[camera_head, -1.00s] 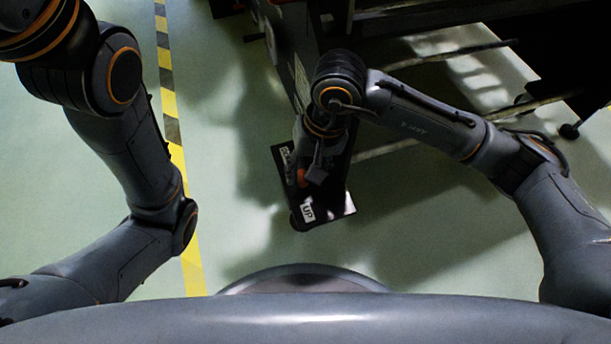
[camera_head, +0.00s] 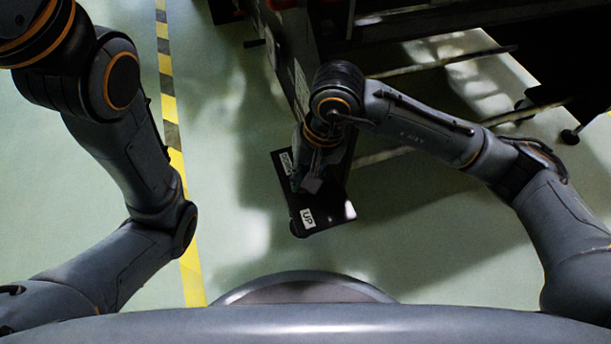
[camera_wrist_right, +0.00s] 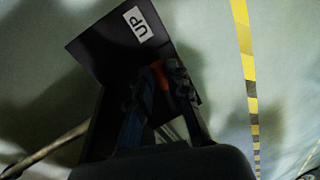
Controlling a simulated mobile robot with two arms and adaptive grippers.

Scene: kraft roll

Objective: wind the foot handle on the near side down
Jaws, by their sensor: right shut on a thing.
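A dark box-like foot unit (camera_head: 322,216) stands on the floor at the near side of the machine, with a white UP label (camera_head: 308,218) on its top. A second small label (camera_head: 286,163) is partly hidden by my right gripper. My right gripper (camera_head: 309,184) reaches down over this unit. In the right wrist view its fingers (camera_wrist_right: 166,82) are shut on the orange-red foot handle (camera_wrist_right: 158,75), of which only a little shows. The UP label (camera_wrist_right: 137,25) also shows there. My left arm is at the left of the head view; its gripper is out of the picture.
The dark machine frame (camera_head: 290,45) rises behind the unit. Pale bars (camera_head: 440,62) and a caster foot (camera_head: 570,137) lie to the right. A yellow-black floor stripe (camera_head: 168,100) runs at the left. Green floor between the stripe and the unit is clear.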

